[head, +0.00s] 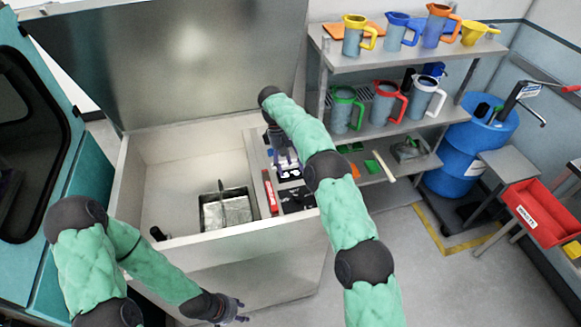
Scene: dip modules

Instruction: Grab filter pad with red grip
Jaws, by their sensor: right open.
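A long, narrow red item (270,190), perhaps the red grip of the filter pad, lies in the narrow side compartment of the open cabinet. The pad itself cannot be made out at this size. My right gripper (287,166) is open and points down over this compartment, just right of and beyond the red item, above dark and white items (289,174). I cannot tell whether it touches them. My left gripper (240,311) is low in front of the cabinet, away from the red item; its small fingers look apart and empty.
A metal box (226,209) with an upright plate sits in the large basin (180,190). The raised lid (180,60) stands behind. A shelf rack (395,60) with colored jugs stands close to my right arm. A blue drum (463,160) and red bin (540,213) are at right.

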